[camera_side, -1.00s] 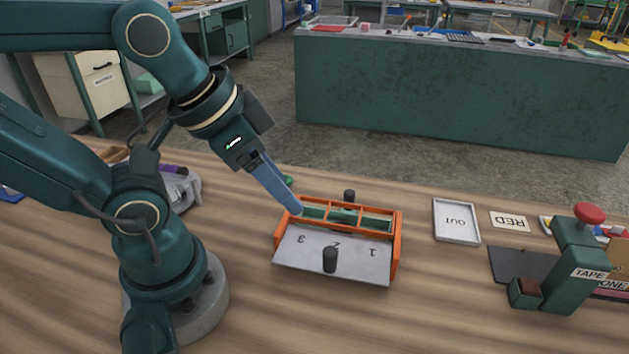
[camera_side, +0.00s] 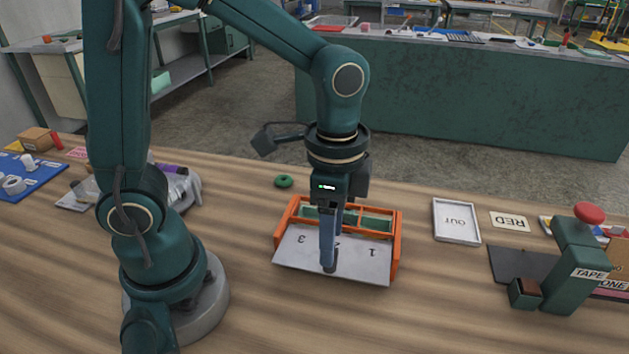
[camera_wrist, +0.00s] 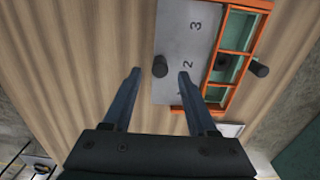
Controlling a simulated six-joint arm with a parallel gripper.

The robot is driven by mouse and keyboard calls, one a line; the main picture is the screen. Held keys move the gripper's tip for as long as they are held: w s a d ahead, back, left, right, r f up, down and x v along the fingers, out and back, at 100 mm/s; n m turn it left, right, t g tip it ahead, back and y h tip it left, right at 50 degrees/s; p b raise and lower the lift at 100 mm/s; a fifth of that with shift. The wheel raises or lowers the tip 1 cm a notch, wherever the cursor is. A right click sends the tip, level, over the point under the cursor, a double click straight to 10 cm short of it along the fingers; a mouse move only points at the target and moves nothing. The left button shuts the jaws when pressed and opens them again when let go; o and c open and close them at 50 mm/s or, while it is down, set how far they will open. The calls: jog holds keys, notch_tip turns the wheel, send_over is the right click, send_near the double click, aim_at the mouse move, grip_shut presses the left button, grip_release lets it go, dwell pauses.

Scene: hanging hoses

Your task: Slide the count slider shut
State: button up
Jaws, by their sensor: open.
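The count slider is a grey plate (camera_side: 362,262) marked 1, 2 and 3, set in an orange frame (camera_side: 397,240) with green-lined compartments. The plate sticks out of the frame toward the front, and part of the compartments shows uncovered behind it. It also shows in the wrist view (camera_wrist: 175,40), with its dark knob (camera_wrist: 160,67) standing on it. My gripper (camera_side: 329,268) points down over the plate at the knob, which it mostly hides in the side view. In the wrist view my gripper (camera_wrist: 160,73) is open, with the knob between its fingertips; contact cannot be told.
Table is clear in front.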

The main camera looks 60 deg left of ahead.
jog(key=shift+f, duration=1.9)
grip_shut()
